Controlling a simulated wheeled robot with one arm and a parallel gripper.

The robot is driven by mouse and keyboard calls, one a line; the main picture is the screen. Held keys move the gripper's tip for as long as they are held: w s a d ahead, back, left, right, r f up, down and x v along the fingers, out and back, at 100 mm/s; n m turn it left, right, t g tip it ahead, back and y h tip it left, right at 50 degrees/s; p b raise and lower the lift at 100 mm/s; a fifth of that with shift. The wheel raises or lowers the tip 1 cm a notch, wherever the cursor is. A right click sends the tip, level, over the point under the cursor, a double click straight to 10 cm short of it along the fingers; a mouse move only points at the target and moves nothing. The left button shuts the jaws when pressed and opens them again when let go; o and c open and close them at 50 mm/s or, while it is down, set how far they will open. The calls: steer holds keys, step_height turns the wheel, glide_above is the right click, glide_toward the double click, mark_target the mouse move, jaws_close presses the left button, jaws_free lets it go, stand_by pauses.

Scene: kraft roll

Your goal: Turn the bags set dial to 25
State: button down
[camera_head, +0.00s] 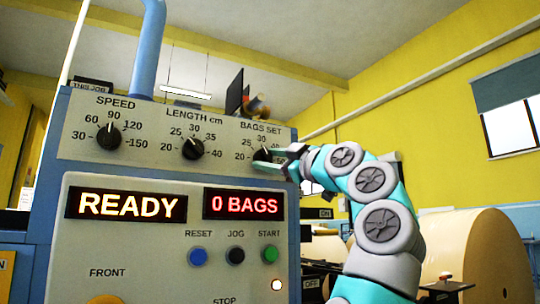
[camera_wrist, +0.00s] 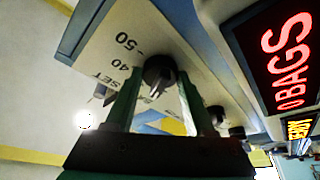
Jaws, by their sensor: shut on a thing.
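The bags set dial (camera_head: 262,154) is a black round knob at the right end of the upper panel, under the label "BAGS SET". Numbers 20, 25 and 30 show on its left and top; its right side is partly covered by my gripper. In the wrist view the dial (camera_wrist: 160,70) lies between the two green fingers. My gripper (camera_head: 268,161) reaches in from the right and is shut on the dial; it also shows in the wrist view (camera_wrist: 160,88). Which number the dial's pointer faces is too small to tell.
The speed dial (camera_head: 109,137) and the length dial (camera_head: 193,148) sit to the left on the same panel. Below, displays read "READY" (camera_head: 126,206) and "0 BAGS" (camera_head: 244,206). Reset, jog and start (camera_head: 269,254) buttons lie beneath. Large kraft rolls (camera_head: 478,255) stand at right.

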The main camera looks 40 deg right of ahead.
steer(key=shift+r+n+g+y+p, duration=0.15)
steer(key=shift+n+y+p, duration=0.2)
steer(key=shift+n, duration=0.3)
steer(key=shift+n+g+y+p, duration=0.15)
steer(key=shift+n+p, duration=0.25)
steer(key=shift+n, duration=0.25)
steer(key=shift+n+g, duration=0.3)
steer(key=shift+n, duration=0.6)
steer(key=shift+c, duration=1.3)
jaws_free()
steer(key=b+v, duration=0.1)
steer(key=v, duration=0.6)
steer(key=shift+s, duration=0.35)
steer(key=shift+s+d, duration=0.15)
steer(key=shift+d, duration=0.05)
